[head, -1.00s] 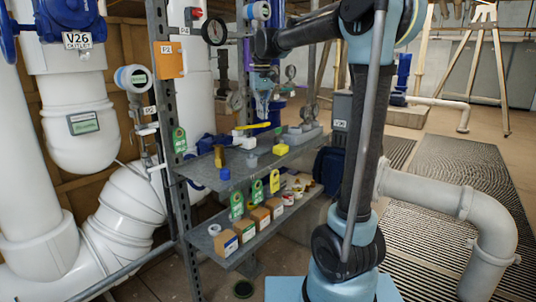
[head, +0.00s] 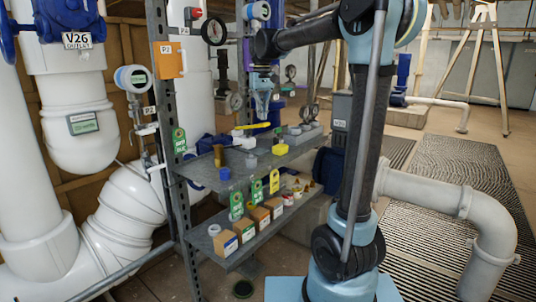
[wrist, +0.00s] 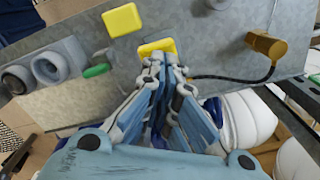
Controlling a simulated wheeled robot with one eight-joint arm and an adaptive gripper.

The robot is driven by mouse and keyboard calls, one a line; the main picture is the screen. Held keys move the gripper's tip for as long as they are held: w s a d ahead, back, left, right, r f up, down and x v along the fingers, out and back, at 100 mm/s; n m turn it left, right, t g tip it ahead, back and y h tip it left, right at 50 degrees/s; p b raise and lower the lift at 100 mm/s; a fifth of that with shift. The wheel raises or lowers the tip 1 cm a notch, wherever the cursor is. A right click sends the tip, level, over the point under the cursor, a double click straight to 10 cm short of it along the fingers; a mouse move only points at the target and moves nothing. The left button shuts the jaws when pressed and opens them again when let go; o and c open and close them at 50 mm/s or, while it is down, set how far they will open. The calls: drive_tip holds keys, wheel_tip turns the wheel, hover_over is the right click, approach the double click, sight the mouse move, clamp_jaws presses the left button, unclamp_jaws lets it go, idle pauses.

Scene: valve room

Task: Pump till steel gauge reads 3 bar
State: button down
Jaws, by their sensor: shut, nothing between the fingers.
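My gripper (head: 263,108) points down over the grey shelf's far part, its fingers together and empty. In the wrist view, the closed fingertips (wrist: 165,62) are right by a yellow square piece (wrist: 157,47); I cannot tell whether they touch. A black hose runs from near there to a brass fitting (wrist: 268,43), which also stands on the shelf in the head view (head: 218,155). A yellow bar (head: 253,126) lies level below my gripper, perhaps the pump handle. A pale-faced gauge (head: 236,102) hangs behind; a black-rimmed gauge (head: 214,31) is higher. Their readings are too small to read.
The lower shelf carries small boxes (head: 260,216) and tags. A steel upright (head: 172,110) and white pipes stand left; a grey pipe (head: 430,190) is right.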

sight(262, 125)
drive_tip(key=shift+f, duration=2.6)
drive_tip(key=shift+r, duration=2.6)
drive_tip(key=shift+f, duration=0.15)
idle(0.3)
idle(2.0)
idle(0.3)
